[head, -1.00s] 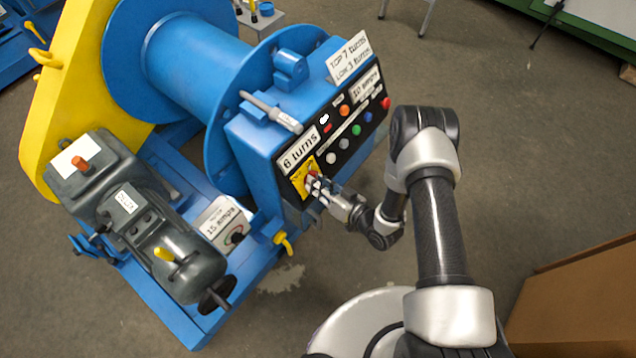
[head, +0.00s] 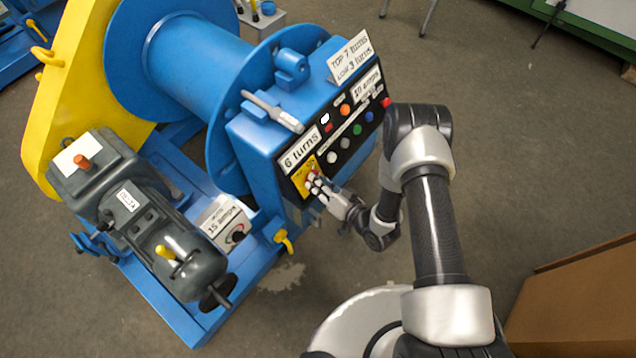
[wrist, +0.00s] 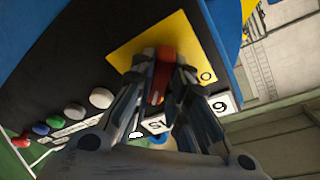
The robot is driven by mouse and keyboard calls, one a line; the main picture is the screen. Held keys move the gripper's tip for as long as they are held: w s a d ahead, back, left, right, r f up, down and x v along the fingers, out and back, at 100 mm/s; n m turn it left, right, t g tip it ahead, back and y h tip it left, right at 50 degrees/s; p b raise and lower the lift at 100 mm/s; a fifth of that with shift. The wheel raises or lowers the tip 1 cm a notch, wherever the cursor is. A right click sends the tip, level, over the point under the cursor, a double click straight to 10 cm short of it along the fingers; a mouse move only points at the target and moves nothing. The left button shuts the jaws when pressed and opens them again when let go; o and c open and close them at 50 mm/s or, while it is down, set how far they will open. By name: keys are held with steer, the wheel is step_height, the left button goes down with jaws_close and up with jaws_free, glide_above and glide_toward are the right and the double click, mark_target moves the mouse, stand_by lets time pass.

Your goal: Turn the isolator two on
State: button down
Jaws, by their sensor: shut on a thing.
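A yellow plate (head: 301,181) with a red handle sits at the lower left of the black control panel (head: 351,106), under the "6 turns" label. It is the likely isolator, but I read no "two" on it. In the wrist view the yellow plate (wrist: 185,38) fills the upper middle, with an "O"-like mark at its right. My gripper (head: 316,184) is at the plate. In the wrist view my gripper (wrist: 158,75) is shut on the red handle (wrist: 160,68), with a finger on each side. The fingers hide much of the handle and its exact angle.
Colored buttons and lamps (head: 345,128) line the panel beside my gripper. A small box with a knob (head: 237,237) and a "15 amps" label is lower left, near the grey motor (head: 170,240). A yellow handle (head: 284,241) sticks out below. Open floor lies to the right.

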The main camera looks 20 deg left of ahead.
steer(key=c, duration=1.6)
jaws_free()
steer(key=shift+o, duration=0.2)
steer(key=v, duration=1.2)
